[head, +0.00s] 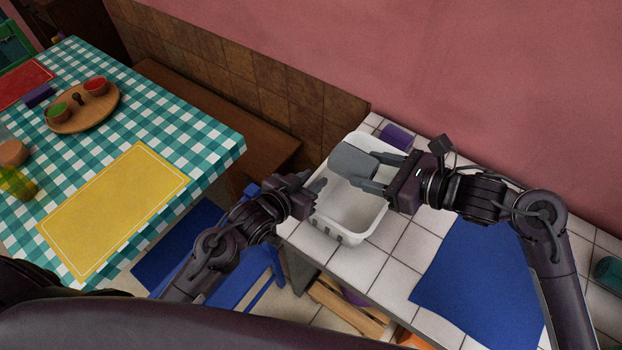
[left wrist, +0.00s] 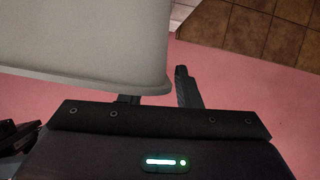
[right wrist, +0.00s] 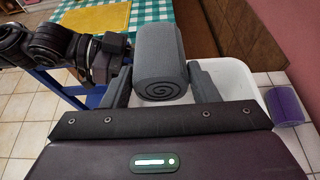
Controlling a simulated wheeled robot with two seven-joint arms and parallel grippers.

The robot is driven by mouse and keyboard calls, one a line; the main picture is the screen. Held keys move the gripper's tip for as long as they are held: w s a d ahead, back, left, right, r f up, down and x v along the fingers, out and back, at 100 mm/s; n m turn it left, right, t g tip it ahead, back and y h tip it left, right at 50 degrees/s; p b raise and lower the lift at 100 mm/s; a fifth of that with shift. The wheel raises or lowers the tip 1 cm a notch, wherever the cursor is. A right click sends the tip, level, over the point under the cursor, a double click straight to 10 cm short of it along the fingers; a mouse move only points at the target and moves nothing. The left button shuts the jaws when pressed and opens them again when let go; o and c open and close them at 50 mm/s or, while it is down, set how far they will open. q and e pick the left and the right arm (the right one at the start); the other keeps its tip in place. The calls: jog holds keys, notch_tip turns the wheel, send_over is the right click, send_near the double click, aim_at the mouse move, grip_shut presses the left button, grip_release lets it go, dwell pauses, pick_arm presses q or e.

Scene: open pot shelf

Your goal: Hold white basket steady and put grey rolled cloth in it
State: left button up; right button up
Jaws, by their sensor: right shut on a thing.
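The white basket (head: 350,229) stands on the white tiled counter. The grey rolled cloth (head: 352,160) is over the far part of the basket, and its spiral end shows in the right wrist view (right wrist: 160,92). My right gripper (head: 372,172) is shut on the cloth from the right, one finger on each side. My left gripper (head: 318,188) is at the basket's left rim with its fingers apart. In the left wrist view, the basket wall (left wrist: 85,45) hides part of one finger; whether the fingers touch it I cannot tell.
A blue cloth (head: 475,275) lies on the counter to the right. The checkered table (head: 185,125) is at left, with a blue stool (head: 255,275) between it and the counter.

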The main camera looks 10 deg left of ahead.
pick_arm(q)
jog(key=shift+w, duration=0.1)
grip_shut()
dwell(0.6)
